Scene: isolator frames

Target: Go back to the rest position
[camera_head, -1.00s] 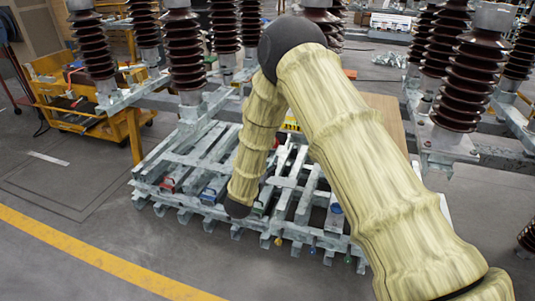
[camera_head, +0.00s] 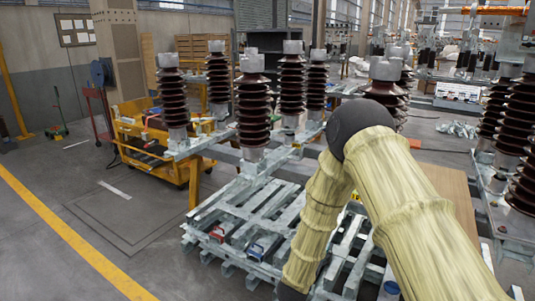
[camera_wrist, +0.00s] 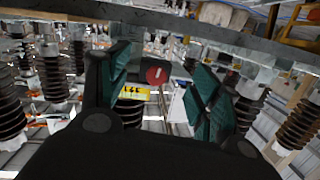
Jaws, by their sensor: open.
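My gripper (camera_wrist: 160,85) shows in the wrist view with its two dark green finger pads spread apart. No object is held between them. Through the gap I see a red round end of a part and a yellow label, both beyond the fingers. In the head view my arm, in a pale yellow sleeve, rises from the lower right, bends at a dark elbow and hangs down in front of the metal frames. The gripper itself is cut off at the bottom edge there.
Galvanized metal frames (camera_head: 225,222) lie stacked on the floor under my arm. Dark brown ribbed insulators (camera_head: 253,110) stand behind and to the right. A yellow cart (camera_head: 150,150) is at the left. The floor around the yellow line (camera_head: 75,240) is clear.

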